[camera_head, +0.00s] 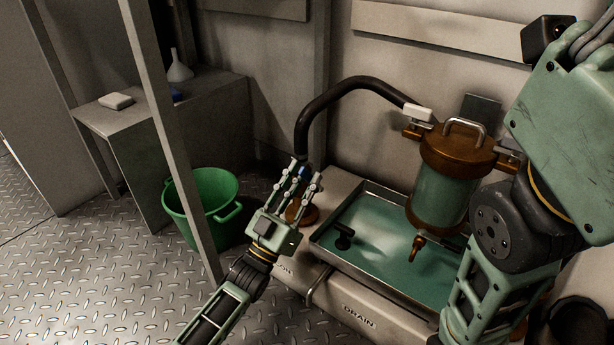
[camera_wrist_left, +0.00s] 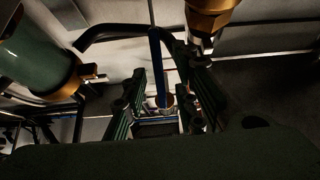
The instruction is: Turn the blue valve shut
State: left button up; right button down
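The blue valve handle (camera_head: 303,172) shows as a small blue patch between the fingers of my left gripper (camera_head: 306,174) in the head view; the fingers hide most of it. In the left wrist view the handle (camera_wrist_left: 157,65) is a long thin blue bar between the two fingers, with a gap on either side. My left gripper is open around the handle and does not visibly press on it. A brass fitting (camera_head: 303,212) sits just behind the fingers, at the foot of the black hose. My right arm fills the right side, but its gripper is outside the picture.
A black hose (camera_head: 345,87) arches from beside the valve to a brass-capped canister (camera_head: 440,190). The canister stands over a metal tray (camera_head: 320,240) of green liquid. A green bucket (camera_head: 205,197) stands on the floor behind a post (camera_head: 165,120). The floor at left is clear.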

pick_arm(q)
jog(key=v, duration=1)
jog(key=shift+s+a+f, duration=0.15)
jog(key=shift+s+f, duration=0.05)
jog(key=shift+f, duration=0.05)
